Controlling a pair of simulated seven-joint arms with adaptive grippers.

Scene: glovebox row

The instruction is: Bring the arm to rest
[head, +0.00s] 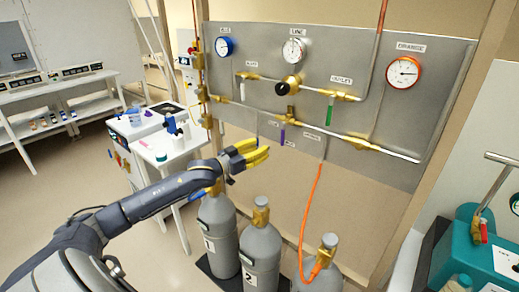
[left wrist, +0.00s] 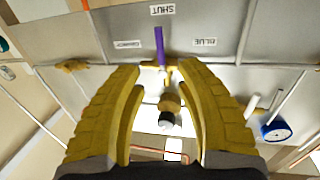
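My left arm (head: 150,200) reaches in from the left in the head view. Its gripper (head: 256,154) has yellow fingers and is in front of the lower part of the grey gas panel (head: 225,75), above the cylinders. In the left wrist view the two fingers of the gripper (left wrist: 162,70) stand apart with nothing held between them. Beyond them, the panel shows upside down, with a purple valve handle (left wrist: 160,45) and a black knob (left wrist: 166,119). The purple handle (head: 282,135) also shows in the head view. My right gripper is not in view.
Three grey cylinders (head: 262,245) stand below the panel; an orange hose (head: 309,215) runs to the rightmost. A small white bench (head: 165,145) is behind my arm. A teal machine (head: 455,245) stands at right. Open floor (head: 60,180) lies at left.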

